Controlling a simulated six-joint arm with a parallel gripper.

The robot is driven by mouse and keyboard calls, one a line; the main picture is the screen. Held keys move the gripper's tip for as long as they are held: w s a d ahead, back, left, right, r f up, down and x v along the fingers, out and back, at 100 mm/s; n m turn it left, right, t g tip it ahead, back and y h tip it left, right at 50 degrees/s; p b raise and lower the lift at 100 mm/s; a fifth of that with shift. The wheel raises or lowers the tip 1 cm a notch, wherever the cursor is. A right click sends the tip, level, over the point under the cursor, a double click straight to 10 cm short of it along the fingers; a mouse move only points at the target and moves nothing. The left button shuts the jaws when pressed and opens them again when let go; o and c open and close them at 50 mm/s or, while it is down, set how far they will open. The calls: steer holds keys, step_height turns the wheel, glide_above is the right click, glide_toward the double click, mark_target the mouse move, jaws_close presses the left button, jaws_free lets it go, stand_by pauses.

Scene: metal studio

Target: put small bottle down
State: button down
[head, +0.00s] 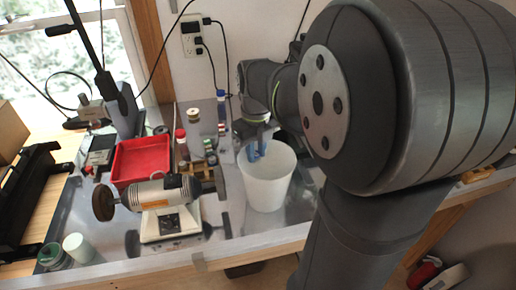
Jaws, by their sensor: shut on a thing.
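My gripper (256,154) points down at the mouth of a white bin (267,188), near the bin's back rim. Its blue fingertips show against the bin's pale inside. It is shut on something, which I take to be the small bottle. The bottle itself cannot be made out at this size, and neither can its tilt or its height above the bin's floor. My large arm links cover the right side of the view.
A bench grinder (165,200) stands left of the bin, with a red tray (141,160) behind it. Two cups stand at the front left. Clear metal tabletop shows in front of the bin.

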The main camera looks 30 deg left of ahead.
mark_target(256, 155)
steer(key=shift+f, duration=0.6)
steer(key=c, duration=1.5)
jaws_free()
steer(key=shift+c, duration=0.2)
step_height(256, 155, up, 13)
steer(key=shift+r, duration=0.1)
